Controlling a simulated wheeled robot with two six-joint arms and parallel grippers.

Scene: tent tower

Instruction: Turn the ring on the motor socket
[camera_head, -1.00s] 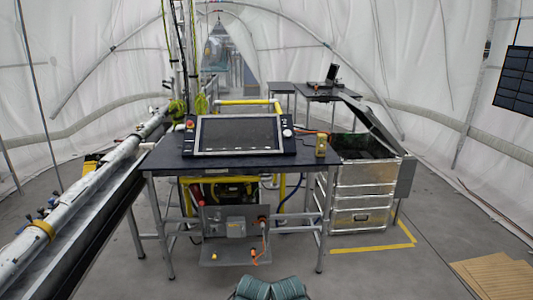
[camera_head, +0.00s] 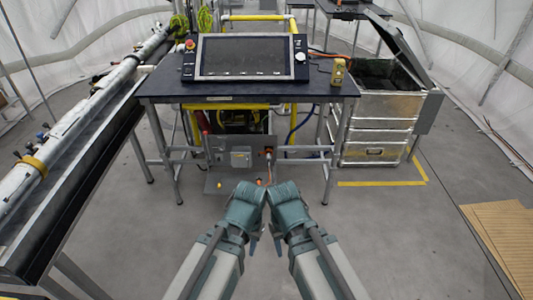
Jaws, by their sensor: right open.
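A grey panel (camera_head: 223,151) with a grey box on it stands under the black table. At its right side is a small socket with an orange part (camera_head: 268,153), which I take for the motor socket and its ring. An orange cable hangs below it. The ring's turned position is too small to tell. My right gripper (camera_head: 284,199) is at the lower middle, in front of and below the socket, open and apart from it. My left gripper (camera_head: 247,201) is close beside it on the left; its fingers are not clear. I see nothing held in either.
The black table (camera_head: 195,90) above the panel bears a screen console (camera_head: 245,57) and a yellow device (camera_head: 338,72). A metal crate (camera_head: 378,127) with an open lid stands at right. A long rail with a white tube (camera_head: 75,118) runs along the left.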

